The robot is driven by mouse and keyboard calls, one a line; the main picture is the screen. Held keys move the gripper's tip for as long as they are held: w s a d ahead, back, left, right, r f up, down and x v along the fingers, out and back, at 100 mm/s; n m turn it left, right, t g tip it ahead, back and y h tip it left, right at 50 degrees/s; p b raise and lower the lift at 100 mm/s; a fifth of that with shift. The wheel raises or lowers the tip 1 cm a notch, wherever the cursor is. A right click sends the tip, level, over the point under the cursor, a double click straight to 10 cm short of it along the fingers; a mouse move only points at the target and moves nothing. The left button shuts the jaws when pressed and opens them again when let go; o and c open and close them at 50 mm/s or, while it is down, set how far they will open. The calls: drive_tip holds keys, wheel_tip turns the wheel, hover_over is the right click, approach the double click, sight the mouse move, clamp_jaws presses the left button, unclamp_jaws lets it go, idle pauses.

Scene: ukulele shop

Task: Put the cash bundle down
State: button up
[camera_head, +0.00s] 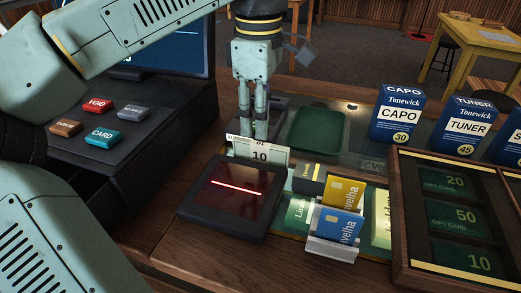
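My gripper (254,132) points down near the middle of the view, its two fingers close together. The cash bundle (260,155), pale with a printed "10", is at the fingertips, and the fingers appear shut on it. The bundle faces me just behind the black scanner (228,210), which hides its lower part. I cannot tell whether it touches the counter.
A dark green tray (317,130) lies empty right of my gripper. Card holders (332,247) stand in front, and capo (397,116) and tuner (466,126) boxes to the right. A gift card rack (401,215) is at the right. A button register (128,160) stands left.

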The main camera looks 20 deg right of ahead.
sight(261, 143)
drive_tip(key=shift+s+d+f+p, duration=0.1)
drive_tip(key=shift+f+p, duration=0.3)
drive_tip(key=shift+f, duration=1.15)
drive_tip(key=shift+s+f+p, duration=0.1)
drive_tip(key=shift+f+p, duration=0.3)
drive_tip(key=shift+f, duration=1.15)
drive_tip(key=shift+c, duration=0.4)
clamp_jaws()
